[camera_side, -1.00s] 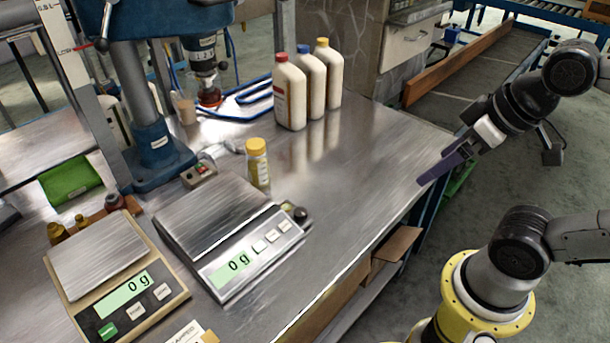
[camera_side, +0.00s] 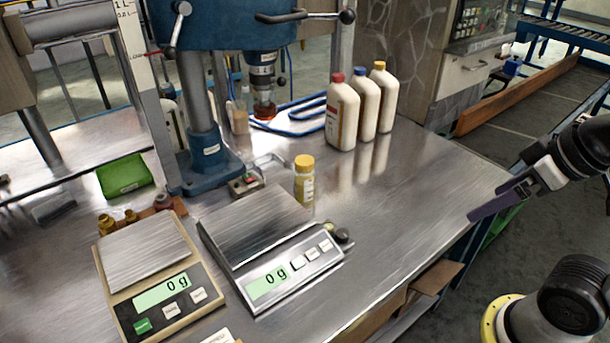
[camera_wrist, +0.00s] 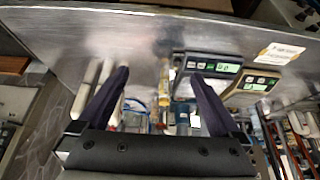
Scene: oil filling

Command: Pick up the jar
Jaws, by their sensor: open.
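The jar (camera_side: 304,185) is a small yellow container with an orange-yellow lid. It stands upright on the metal table (camera_side: 405,225), just behind the silver scale. My gripper (camera_side: 489,208), with dark purple fingers, is at the table's right edge, well to the right of the jar and apart from it. In the wrist view my gripper (camera_wrist: 158,78) has its two fingers spread, with nothing held between them. A small yellowish shape that looks like the jar (camera_wrist: 166,88) shows in the gap between the fingers, at a distance.
A silver scale (camera_side: 290,273) and a tan scale (camera_side: 165,300) both read 0 g. Three white bottles (camera_side: 342,117) stand behind the jar. The table between gripper and jar is clear.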

